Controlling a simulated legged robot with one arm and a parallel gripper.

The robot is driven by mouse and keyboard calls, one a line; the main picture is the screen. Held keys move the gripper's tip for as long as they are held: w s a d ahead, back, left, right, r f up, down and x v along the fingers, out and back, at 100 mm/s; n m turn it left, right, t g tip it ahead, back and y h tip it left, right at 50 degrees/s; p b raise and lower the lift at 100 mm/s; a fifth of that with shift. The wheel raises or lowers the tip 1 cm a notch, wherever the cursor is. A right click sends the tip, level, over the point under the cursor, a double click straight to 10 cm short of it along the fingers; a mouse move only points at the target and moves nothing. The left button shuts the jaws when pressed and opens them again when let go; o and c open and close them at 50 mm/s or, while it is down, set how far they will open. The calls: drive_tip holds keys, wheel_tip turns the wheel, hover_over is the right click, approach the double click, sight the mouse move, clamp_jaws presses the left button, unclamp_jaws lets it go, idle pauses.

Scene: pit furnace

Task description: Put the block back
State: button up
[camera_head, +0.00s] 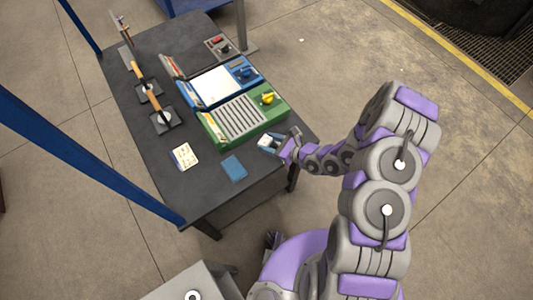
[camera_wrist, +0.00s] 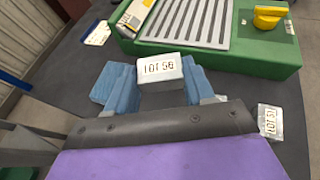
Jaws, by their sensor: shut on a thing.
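My gripper (camera_head: 270,144) is low over the front right part of the dark table, and its blue fingers (camera_wrist: 165,85) are shut on a small silver-white block (camera_wrist: 160,68) with dark figures on its face. The block also shows as a pale patch (camera_head: 265,140) at the gripper in the head view, partly hidden by the fingers. I cannot tell whether it touches the table. A second similar marked block (camera_wrist: 268,120) shows to the right of the gripper in the wrist view. A flat blue pad (camera_head: 233,168) lies on the table left of the gripper.
A green box (camera_head: 245,118) with a ribbed plate and yellow knob stands just beyond the gripper. A blue box (camera_head: 215,84) stands behind it. A white card (camera_head: 184,156) and tools on stands (camera_head: 163,118) lie leftward. The table's front left (camera_head: 200,190) is clear.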

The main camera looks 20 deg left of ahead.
sight(268, 157)
wheel_tip(268, 157, down, 3)
drive_tip(key=shift+b, duration=0.3)
drive_tip(key=a+f, duration=0.1)
drive_tip(key=f, duration=0.1)
drive_tip(key=a+f, duration=0.1)
drive_tip(key=shift+f+b, duration=0.3)
drive_tip(key=shift+f, duration=0.1)
drive_tip(key=shift+d+f, duration=0.25)
drive_tip(key=shift+f, duration=0.25)
drive_tip(key=shift+d+f, duration=0.2)
drive_tip(key=shift+f, duration=0.3)
drive_tip(key=shift+w+d+f+b, duration=0.1)
drive_tip(key=shift+d+b, duration=0.15)
drive_tip(key=shift+b, duration=0.05)
drive_tip(key=shift+d, duration=0.2)
drive_tip(key=shift+a, duration=0.2)
drive_tip(key=o, duration=1)
drive_tip(key=shift+a+f, duration=0.15)
drive_tip(key=shift+a, duration=0.1)
drive_tip(key=shift+o, duration=0.8)
drive_tip(key=shift+a, duration=0.3)
drive_tip(key=shift+d, duration=0.5)
drive_tip(key=p+v, duration=0.2)
drive_tip(key=v, duration=0.9)
drive_tip(key=shift+d+r, duration=0.2)
drive_tip(key=shift+r, duration=0.2)
